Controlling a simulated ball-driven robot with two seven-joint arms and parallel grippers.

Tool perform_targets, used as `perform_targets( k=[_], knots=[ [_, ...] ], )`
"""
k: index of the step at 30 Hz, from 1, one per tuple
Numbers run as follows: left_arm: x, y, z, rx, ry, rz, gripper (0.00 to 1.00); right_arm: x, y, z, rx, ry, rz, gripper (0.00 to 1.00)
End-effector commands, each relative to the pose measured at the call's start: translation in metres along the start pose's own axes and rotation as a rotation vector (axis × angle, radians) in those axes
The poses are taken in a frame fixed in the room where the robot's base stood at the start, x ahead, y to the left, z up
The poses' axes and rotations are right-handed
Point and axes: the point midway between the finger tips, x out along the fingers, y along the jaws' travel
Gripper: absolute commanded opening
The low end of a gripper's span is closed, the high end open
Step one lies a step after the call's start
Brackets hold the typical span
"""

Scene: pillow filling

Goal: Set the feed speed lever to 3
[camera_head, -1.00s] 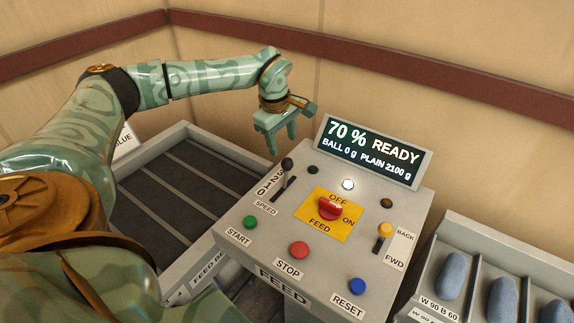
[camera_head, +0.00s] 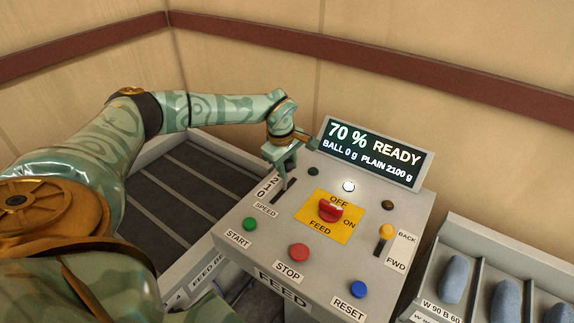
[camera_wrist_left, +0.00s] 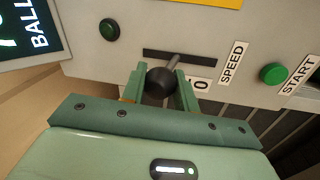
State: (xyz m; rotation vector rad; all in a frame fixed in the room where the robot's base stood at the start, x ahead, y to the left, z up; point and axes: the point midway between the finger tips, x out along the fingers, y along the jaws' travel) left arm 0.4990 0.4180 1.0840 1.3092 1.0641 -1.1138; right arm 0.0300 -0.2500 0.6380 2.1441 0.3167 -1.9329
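The feed speed lever has a round black knob, seen in the left wrist view (camera_wrist_left: 161,83). Its stem rises from about the middle of a dark slot (camera_wrist_left: 195,58). In the head view the slot (camera_head: 284,190) runs beside a number scale (camera_head: 269,188), where 2, 1 and 0 show; the top of the scale and the knob are hidden by my gripper. My left gripper (camera_head: 281,168) has its fingers on either side of the knob and appears shut on it. The fingers also show in the left wrist view (camera_wrist_left: 161,88). My right gripper is not in view.
The panel holds a green START button (camera_head: 249,224), a red STOP button (camera_head: 299,251), a blue RESET button (camera_head: 359,289), a red feed knob (camera_head: 330,210) and a yellow-topped lever (camera_head: 386,232). The display (camera_head: 374,153) reads 70 % READY. A slatted tray (camera_head: 165,215) lies left.

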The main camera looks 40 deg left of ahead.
Motion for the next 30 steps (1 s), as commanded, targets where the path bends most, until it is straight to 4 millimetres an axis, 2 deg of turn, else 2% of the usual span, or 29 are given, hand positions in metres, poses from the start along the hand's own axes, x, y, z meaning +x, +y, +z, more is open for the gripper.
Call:
perform_targets(
  k=[4,6,19,25,30],
  knots=[
    [0.0,0.001,0.0,0.0,0.0,0.0,0.0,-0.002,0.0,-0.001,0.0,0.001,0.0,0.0],
    [0.0,0.006,0.0,0.001,0.0,0.001,0.0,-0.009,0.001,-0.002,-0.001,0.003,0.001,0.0],
    [0.003,0.008,-0.002,0.005,0.004,0.01,0.0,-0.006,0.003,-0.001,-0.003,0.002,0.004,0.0],
    [0.015,0.026,-0.004,0.004,0.005,0.008,0.0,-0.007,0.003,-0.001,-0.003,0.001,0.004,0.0],
    [0.019,0.029,-0.005,0.006,0.005,0.006,0.0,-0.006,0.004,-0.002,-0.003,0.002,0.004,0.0]
  ],
)
